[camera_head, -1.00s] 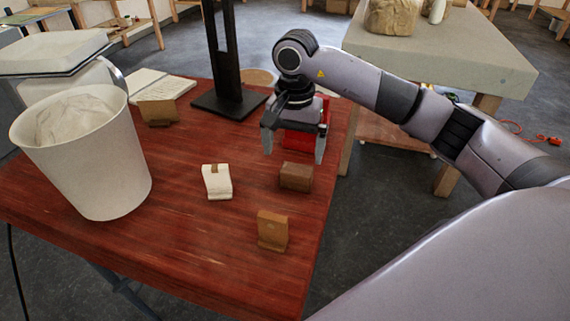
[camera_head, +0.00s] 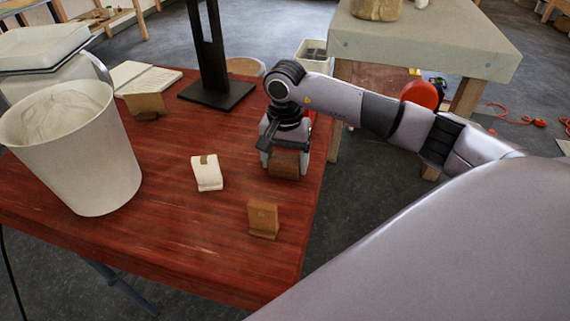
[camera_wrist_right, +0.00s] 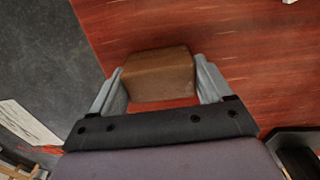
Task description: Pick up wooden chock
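A dark brown wooden chock (camera_head: 284,166) sits at the right part of the red-brown table (camera_head: 150,240). My right gripper (camera_head: 284,160) is lowered over it with a finger on each side. In the right wrist view the chock (camera_wrist_right: 158,75) fills the space between the fingers of the gripper (camera_wrist_right: 160,80), which appear to press on its sides. The chock looks to be resting on the table. A lighter brown chock (camera_head: 263,219) stands nearer the front. My left gripper is not in view.
A white block (camera_head: 207,173) lies left of the gripper. A white bin (camera_head: 75,155), a black stand (camera_head: 217,92), an open book (camera_head: 148,77) and another brown block (camera_head: 146,104) are on the table. The table's right edge is close to the gripper. A grey-topped table (camera_head: 430,40) stands behind.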

